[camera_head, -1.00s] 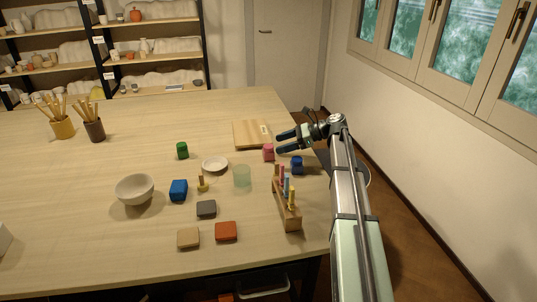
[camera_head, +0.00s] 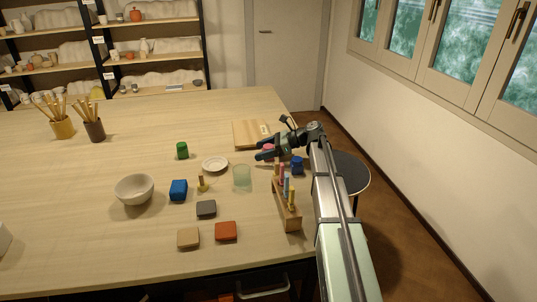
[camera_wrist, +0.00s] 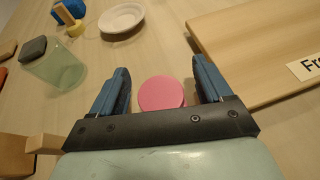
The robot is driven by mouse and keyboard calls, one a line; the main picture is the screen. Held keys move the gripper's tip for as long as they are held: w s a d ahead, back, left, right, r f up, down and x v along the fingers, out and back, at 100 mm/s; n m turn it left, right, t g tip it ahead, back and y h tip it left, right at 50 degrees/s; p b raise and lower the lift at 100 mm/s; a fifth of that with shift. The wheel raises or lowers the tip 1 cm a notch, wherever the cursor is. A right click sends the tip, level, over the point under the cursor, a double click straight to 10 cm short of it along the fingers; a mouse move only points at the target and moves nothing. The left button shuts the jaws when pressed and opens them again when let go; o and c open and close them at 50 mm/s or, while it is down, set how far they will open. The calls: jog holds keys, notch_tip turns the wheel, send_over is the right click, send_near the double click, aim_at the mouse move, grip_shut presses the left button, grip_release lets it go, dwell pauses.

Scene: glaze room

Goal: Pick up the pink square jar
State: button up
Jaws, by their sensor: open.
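The pink jar (camera_head: 268,146) stands on the table near the wooden board, partly hidden behind my gripper in the head view. In the wrist view the pink jar (camera_wrist: 161,93) shows a round-looking pink top; its lower body is hidden. My gripper (camera_head: 263,150) is low over the table, reaching in from the right. In the wrist view my gripper (camera_wrist: 161,66) is open, with one blue finger on each side of the jar and a gap on both sides.
The wooden board (camera_head: 247,134) lies just behind the jar. A dark blue jar (camera_head: 297,165) stands close to the right, under my arm. A rack of coloured sticks (camera_head: 289,212) stands in front. A pale green glass (camera_head: 242,177) and a white dish (camera_head: 215,164) are left.

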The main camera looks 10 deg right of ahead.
jog(key=shift+c, duration=0.4)
jog(key=c, duration=1.2)
jog(key=shift+r, duration=0.1)
